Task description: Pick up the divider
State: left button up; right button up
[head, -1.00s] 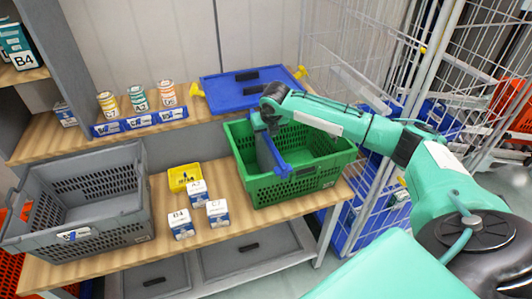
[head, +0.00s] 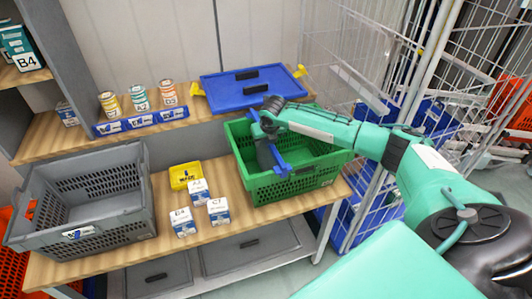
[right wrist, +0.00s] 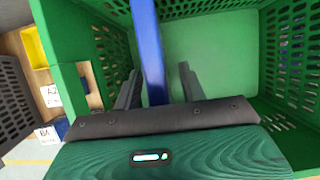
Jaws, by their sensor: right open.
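The divider (head: 283,170) is a thin blue panel standing inside the green crate (head: 322,172), across it near its left part. My right gripper (head: 268,156) reaches down into the crate at the divider. In the right wrist view the divider (right wrist: 149,48) shows as a blue strip running between the two dark fingers of my right gripper (right wrist: 158,84). The fingers are open, one on each side of it, with a visible gap at the right finger. The divider's lower part is hidden. My left gripper is not in view.
A grey crate (head: 130,222) stands at the left of the wooden shelf. Small labelled boxes (head: 218,211) and a yellow bin (head: 185,175) stand between the crates. A blue lid-like panel (head: 225,93) lies behind the green crate. A wire cage (head: 387,205) stands close on the right.

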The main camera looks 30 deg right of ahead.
jog(key=shift+f, duration=0.2)
dwell(0.3)
grip_shut()
